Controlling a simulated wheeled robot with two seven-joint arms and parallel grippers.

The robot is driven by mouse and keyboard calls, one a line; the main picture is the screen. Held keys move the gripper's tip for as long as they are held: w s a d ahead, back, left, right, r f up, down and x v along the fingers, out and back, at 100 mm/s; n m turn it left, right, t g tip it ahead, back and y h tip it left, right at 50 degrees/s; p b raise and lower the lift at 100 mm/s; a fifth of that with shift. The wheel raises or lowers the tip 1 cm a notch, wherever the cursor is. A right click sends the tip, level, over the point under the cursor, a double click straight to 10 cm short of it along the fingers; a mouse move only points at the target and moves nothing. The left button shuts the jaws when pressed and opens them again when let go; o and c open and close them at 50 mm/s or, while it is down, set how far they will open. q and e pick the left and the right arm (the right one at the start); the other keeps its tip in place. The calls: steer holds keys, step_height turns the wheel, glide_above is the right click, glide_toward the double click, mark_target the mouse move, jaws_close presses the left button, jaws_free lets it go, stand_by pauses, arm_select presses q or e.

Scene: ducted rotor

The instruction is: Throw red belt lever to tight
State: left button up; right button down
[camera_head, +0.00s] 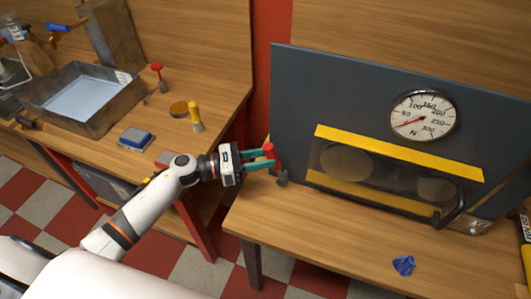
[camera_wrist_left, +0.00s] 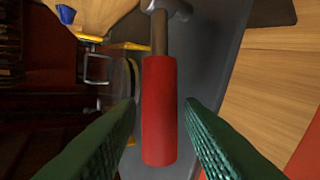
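The red belt lever (camera_head: 271,156) stands at the left end of the dark panel, its base low against the bench. In the left wrist view its red cylindrical grip (camera_wrist_left: 160,110) and brown-grey shaft (camera_wrist_left: 160,33) run up the middle of the picture. My left gripper (camera_head: 262,160) reaches the lever from the left. Its green fingers (camera_wrist_left: 160,108) lie on either side of the red grip, with a visible gap on each side, so it is open around the grip. My right gripper is not in view.
The dark panel (camera_head: 300,85) bears a round gauge (camera_head: 423,115), its red needle at the low end, and a yellow-edged window (camera_head: 340,190). A blue crumpled piece (camera_head: 403,265) lies on the right bench (camera_head: 320,235). A metal tray (camera_head: 110,115) and red-topped tool (camera_head: 158,75) are on the left bench.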

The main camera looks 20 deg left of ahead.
arm_select(q)
steer(key=shift+w+d, duration=0.2)
steer(key=shift+d, duration=0.2)
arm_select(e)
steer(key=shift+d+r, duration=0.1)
arm_select(q)
steer(key=shift+c, duration=0.2)
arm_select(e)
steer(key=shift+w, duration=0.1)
arm_select(q)
steer(key=c, duration=0.6)
jaws_close()
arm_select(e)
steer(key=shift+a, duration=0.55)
